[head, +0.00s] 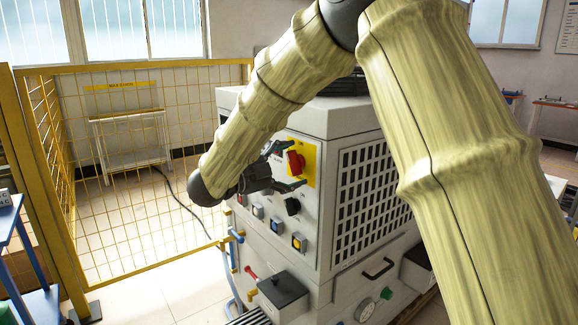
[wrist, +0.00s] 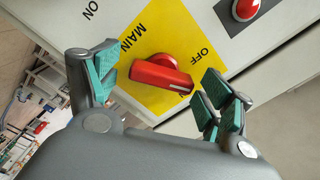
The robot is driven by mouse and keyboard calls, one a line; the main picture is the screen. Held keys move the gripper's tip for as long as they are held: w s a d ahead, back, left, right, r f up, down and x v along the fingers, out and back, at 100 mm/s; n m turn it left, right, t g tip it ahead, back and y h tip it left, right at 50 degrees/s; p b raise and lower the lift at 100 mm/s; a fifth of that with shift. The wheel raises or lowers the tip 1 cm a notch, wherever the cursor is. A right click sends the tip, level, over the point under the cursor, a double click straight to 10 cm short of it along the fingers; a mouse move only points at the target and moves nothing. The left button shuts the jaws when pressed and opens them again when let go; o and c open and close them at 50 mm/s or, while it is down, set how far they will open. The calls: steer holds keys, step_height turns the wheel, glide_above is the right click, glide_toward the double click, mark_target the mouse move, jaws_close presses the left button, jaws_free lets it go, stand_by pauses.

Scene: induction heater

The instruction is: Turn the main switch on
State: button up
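The main switch (wrist: 162,76) is a red rotary handle on a yellow plate (wrist: 145,42) marked ON, MAIN and OFF. The switch also shows in the head view (head: 295,162), on the upper front of the grey heater cabinet (head: 330,235). My gripper (wrist: 155,85) is open, with one teal-padded finger on each side of the switch. No contact with the handle shows clearly; the right finger pads are close to the handle's end. In the head view my gripper (head: 282,168) is at the cabinet's front panel.
A red push button (wrist: 245,8) sits near the switch. A black knob (head: 292,206) and several coloured buttons are below it on the panel.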

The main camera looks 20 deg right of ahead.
steer(key=shift+a, duration=0.15)
steer(key=v, duration=1.1)
steer(key=shift+s+a, duration=0.15)
steer(key=shift+a, duration=0.25)
